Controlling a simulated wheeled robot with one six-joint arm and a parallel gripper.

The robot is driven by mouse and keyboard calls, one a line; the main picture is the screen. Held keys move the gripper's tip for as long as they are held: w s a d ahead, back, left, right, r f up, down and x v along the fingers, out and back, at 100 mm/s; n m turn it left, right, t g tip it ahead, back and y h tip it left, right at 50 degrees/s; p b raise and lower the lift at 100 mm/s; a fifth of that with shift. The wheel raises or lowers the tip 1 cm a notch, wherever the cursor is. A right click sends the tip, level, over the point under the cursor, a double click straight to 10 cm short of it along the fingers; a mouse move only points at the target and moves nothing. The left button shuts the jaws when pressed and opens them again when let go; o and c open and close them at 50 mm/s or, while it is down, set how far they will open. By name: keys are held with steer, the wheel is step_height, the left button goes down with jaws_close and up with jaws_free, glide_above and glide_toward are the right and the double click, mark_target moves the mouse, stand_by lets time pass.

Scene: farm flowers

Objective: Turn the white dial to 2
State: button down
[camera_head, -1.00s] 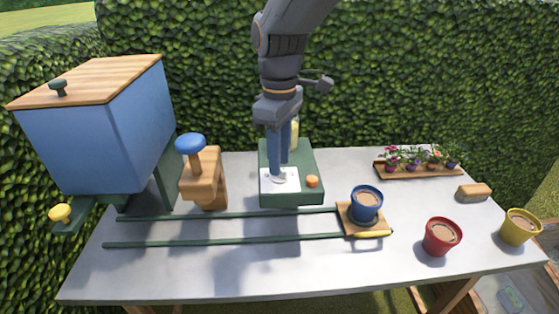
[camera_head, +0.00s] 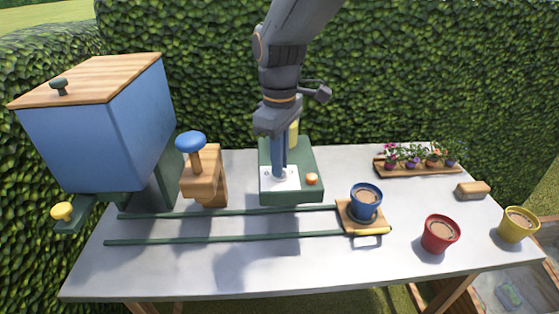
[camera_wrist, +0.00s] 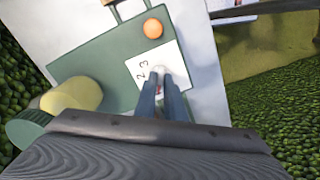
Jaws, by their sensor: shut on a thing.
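The white dial (camera_wrist: 160,70) sits on a white plate (camera_wrist: 141,66) with printed numbers; a 2 and a 3 show in the wrist view. The plate (camera_head: 270,183) is on top of a green box (camera_head: 308,193). My gripper (camera_head: 279,177) points down at the plate, and its blue-grey fingers (camera_wrist: 163,77) are shut on the dial. The fingers hide most of the dial, and I cannot tell which number it points to. An orange button (camera_head: 312,179) is beside the plate, also in the wrist view (camera_wrist: 153,28).
A yellow cylinder (camera_head: 294,134) stands at the box's back. To the left are a wooden block with a blue knob (camera_head: 191,142) and a blue hopper (camera_head: 99,130). A blue pot (camera_head: 366,201) sits on a tray at the rails; red (camera_head: 440,234) and yellow (camera_head: 517,225) pots stand right.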

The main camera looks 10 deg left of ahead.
steer(key=m+p, duration=0.2)
steer(key=m, duration=0.2)
steer(key=shift+r, duration=0.1)
steer(key=m+p, duration=0.2)
steer(key=m, duration=0.1)
steer(key=shift+m, duration=0.3)
steer(key=m+p, duration=0.2)
steer(key=m, duration=0.2)
steer(key=shift+m+p, duration=0.8)
steer(key=shift+m, duration=1.3)
steer(key=c, duration=1.8)
jaws_free()
steer(key=shift+c, duration=0.2)
